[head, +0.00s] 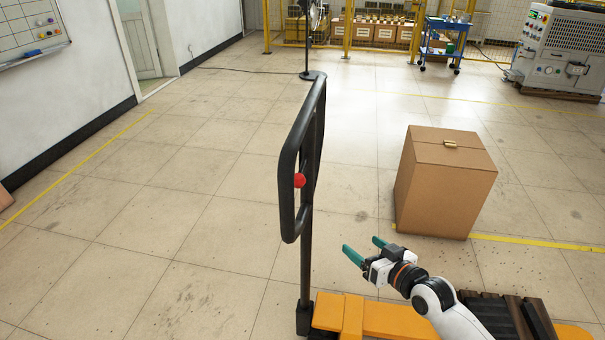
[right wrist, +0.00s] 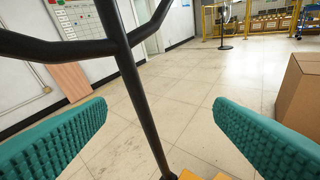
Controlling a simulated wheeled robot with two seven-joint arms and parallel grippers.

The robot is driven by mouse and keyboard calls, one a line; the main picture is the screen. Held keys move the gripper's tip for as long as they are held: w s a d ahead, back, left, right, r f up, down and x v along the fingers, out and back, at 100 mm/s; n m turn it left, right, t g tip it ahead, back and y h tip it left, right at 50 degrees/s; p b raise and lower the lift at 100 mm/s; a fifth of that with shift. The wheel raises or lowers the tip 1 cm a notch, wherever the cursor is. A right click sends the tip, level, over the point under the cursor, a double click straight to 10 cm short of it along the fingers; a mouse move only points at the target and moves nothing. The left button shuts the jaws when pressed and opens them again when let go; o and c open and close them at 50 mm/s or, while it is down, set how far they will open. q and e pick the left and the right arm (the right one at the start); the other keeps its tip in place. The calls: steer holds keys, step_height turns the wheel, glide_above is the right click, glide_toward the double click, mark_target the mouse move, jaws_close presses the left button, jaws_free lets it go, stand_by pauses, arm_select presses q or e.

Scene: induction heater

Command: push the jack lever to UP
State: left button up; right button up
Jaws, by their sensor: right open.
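A pallet jack with an orange body (head: 375,318) stands at the bottom of the head view, with a black loop handle (head: 287,170) on an upright black post. A red knob (head: 300,180) sits inside the loop; I take it to be the lever's end, and its setting cannot be told. My right gripper (head: 362,248) is open and empty, right of the post and apart from it, lower than the red knob. In the right wrist view the black post (right wrist: 135,85) crosses between the green fingers (right wrist: 150,135), farther off. The red knob does not show there. My left gripper is not in view.
A cardboard box (head: 445,185) stands on the floor to the right. A stand fan (head: 311,40), a blue cart (head: 445,40) and a grey machine (head: 560,50) are at the back. The tiled floor left of the handle is clear.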

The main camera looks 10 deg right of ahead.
steer(key=a+r+n+y, duration=0.1)
steer(key=a+r+y, duration=0.15)
steer(key=r, duration=0.65)
steer(key=n+y, duration=0.2)
steer(key=y, duration=0.1)
glide_toward(304, 179)
steer(key=p+x, duration=0.1)
steer(key=x, duration=0.2)
steer(key=p+x, duration=0.1)
steer(key=x, duration=0.2)
steer(key=d+f+x, duration=0.1)
steer(key=x, duration=0.3)
steer(key=shift+w+p, duration=0.35)
steer(key=shift+p, duration=0.05)
steer(key=shift+w+a+f, duration=0.15)
steer(key=shift+w+a, duration=0.3)
steer(key=shift+w, duration=0.05)
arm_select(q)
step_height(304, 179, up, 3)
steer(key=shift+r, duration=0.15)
